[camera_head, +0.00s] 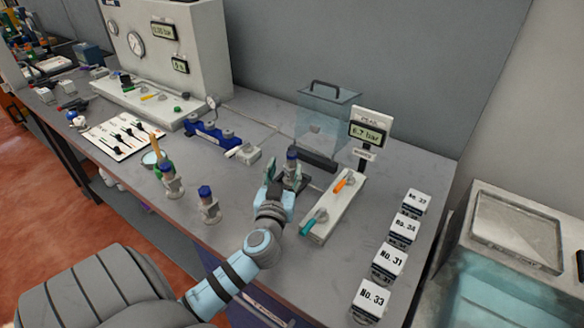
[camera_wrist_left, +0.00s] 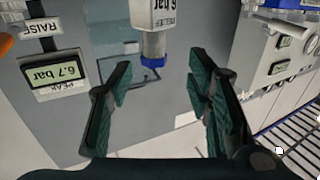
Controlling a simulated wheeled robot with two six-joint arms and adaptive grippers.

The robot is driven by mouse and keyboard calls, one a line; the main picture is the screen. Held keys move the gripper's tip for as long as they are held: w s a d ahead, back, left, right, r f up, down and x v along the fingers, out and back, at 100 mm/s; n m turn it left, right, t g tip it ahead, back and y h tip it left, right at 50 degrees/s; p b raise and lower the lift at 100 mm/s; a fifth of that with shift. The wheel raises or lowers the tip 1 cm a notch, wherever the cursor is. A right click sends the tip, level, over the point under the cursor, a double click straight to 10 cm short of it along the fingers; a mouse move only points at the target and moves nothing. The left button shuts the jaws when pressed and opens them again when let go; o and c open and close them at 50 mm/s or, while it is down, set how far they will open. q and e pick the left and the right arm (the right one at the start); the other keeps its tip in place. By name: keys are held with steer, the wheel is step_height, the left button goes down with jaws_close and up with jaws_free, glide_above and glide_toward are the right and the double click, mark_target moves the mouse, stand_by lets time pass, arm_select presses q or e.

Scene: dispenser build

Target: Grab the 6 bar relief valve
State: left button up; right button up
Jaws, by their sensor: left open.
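The 6 bar relief valve shows in the left wrist view as a pale grey body with a blue cap (camera_wrist_left: 152,46) and a white label block reading 6 bar, upside down in that view. Contact is not visible. The valve's lower part is hidden in the head view. My right gripper is not in view.
A display (camera_head: 367,132) reads 6.7 bar beside a white lever panel (camera_head: 334,206). A clear guard (camera_head: 326,113) stands behind the valve. Two more blue-capped valves (camera_head: 208,204) (camera_head: 171,181) stand left on the bench. Numbered boxes (camera_head: 388,262) line the right edge.

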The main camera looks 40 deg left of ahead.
mark_target(291, 160)
arm_select(q)
steer(key=x, duration=0.6)
steer(key=shift+w+d+f+p, duration=0.1)
steer(key=shift+w+d+p, duration=0.1)
steer(key=shift+w+p, duration=0.2)
steer(key=shift+s, duration=0.1)
jaws_close()
